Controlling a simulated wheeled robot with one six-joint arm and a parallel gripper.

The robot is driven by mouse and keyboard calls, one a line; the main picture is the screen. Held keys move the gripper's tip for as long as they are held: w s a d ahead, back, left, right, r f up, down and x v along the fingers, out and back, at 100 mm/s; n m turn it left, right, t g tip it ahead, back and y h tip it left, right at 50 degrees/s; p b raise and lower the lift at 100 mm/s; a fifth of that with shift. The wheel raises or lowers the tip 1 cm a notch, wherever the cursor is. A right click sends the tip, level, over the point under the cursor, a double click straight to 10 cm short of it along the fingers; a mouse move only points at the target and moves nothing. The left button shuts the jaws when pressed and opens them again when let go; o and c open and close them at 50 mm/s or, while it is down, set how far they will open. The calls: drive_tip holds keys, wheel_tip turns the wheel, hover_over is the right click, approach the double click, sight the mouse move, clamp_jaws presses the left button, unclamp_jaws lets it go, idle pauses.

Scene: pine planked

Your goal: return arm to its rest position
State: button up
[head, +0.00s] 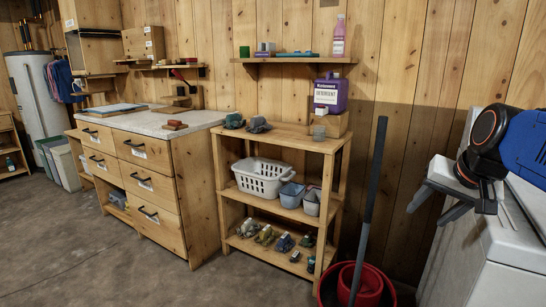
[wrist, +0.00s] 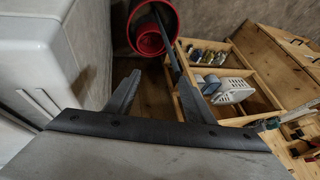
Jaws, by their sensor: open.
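My gripper (head: 427,210) is at the right of the head view, its two grey fingers spread apart with nothing between them. It is in front of the white appliance and right of the wooden shelf. In the wrist view my gripper (wrist: 160,84) also shows open and empty, with dark floor and plank wall seen between the fingers. My blue and black arm reaches in from the right edge of the head view. The rest of the arm is out of view.
A white appliance (head: 505,246) stands close by my gripper, also large at left in the wrist view (wrist: 45,50). A red bucket (head: 372,288) with a long handle (head: 372,200) stands below. A wooden shelf (head: 285,130) holds a white basket (head: 262,180). The floor at left is clear.

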drive_tip(key=s+a+f+n, duration=0.3)
drive_tip(key=s+f, duration=0.4)
drive_tip(key=s+a+f+n+g, duration=0.1)
drive_tip(key=s+a+f+n, duration=0.1)
drive_tip(key=s+a+f, duration=0.2)
drive_tip(key=s+f, duration=0.3)
drive_tip(key=f, duration=0.1)
drive_tip(key=shift+s+a+f+n, duration=0.15)
drive_tip(key=shift+a+f+n, duration=0.05)
drive_tip(key=shift+n, duration=0.2)
